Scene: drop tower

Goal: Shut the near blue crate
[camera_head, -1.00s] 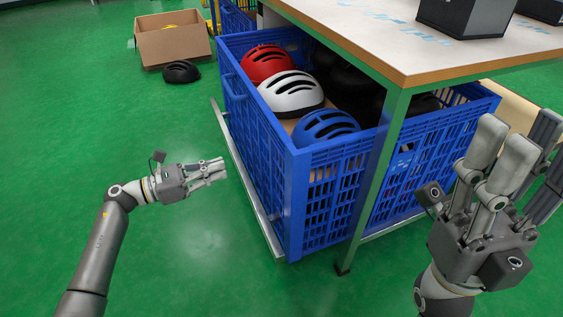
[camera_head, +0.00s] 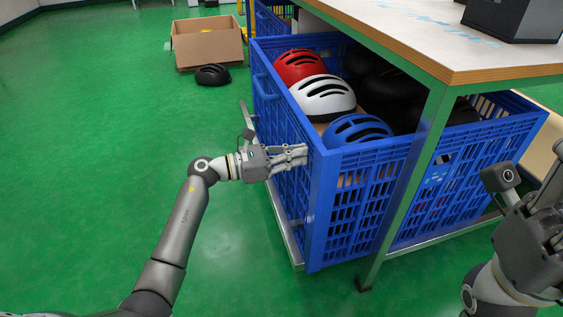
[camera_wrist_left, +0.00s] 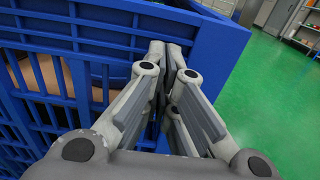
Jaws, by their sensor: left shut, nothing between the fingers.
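The near blue crate (camera_head: 322,215) stands partly under the table, its left part sticking out past the table leg. It holds a red helmet (camera_head: 299,65), a white helmet (camera_head: 318,97), a blue helmet (camera_head: 356,130) and darker ones in the shade. My left gripper (camera_head: 303,154) is shut and empty at the crate's outer left face, close to the near corner. In the left wrist view its fingers (camera_wrist_left: 167,55) lie in front of the crate's blue wall (camera_wrist_left: 212,40); I cannot tell whether they touch it. My right gripper (camera_head: 545,205) is at the right edge, its fingers partly cut off.
The table (camera_head: 440,45) with a green leg (camera_head: 408,190) stands over the crate. A metal rail (camera_head: 287,232) runs along the crate's foot. A cardboard box (camera_head: 208,45) and a black helmet (camera_head: 212,74) lie farther back. The green floor at left is clear.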

